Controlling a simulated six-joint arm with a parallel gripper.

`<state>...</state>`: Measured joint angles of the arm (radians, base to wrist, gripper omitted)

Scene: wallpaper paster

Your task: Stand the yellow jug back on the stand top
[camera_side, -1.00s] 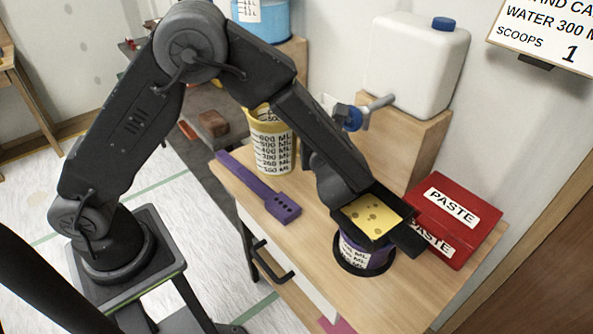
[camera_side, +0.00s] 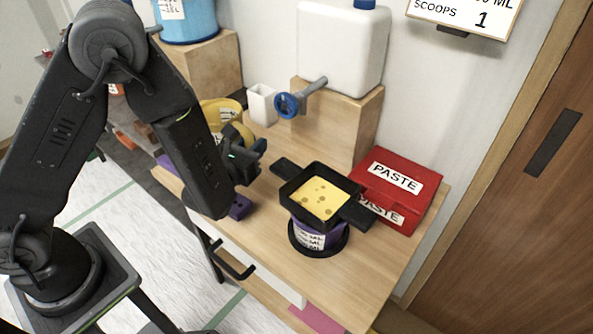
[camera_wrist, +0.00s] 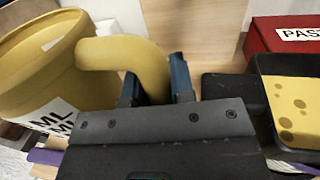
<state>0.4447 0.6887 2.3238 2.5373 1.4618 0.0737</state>
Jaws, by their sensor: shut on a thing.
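The yellow jug (camera_side: 223,106) with printed ML marks is at the back left of the wooden stand top (camera_side: 275,255), partly hidden behind my arm. In the wrist view the jug (camera_wrist: 40,65) fills the left side, and its thick curved handle (camera_wrist: 125,52) runs down between the jaws. My gripper (camera_wrist: 157,88) is shut on that handle. In the side view my gripper (camera_side: 256,158) is at the jug's right side. The jug's base is hidden, so I cannot tell whether it touches the wood.
A black tray (camera_side: 350,192) with yellow, spotted contents sits on a purple pot (camera_side: 318,235) to the right. Behind are a red PASTE box (camera_side: 400,190), a white cup (camera_side: 262,104) and a blue tap (camera_side: 288,105). A purple tool (camera_side: 240,207) lies near the front edge.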

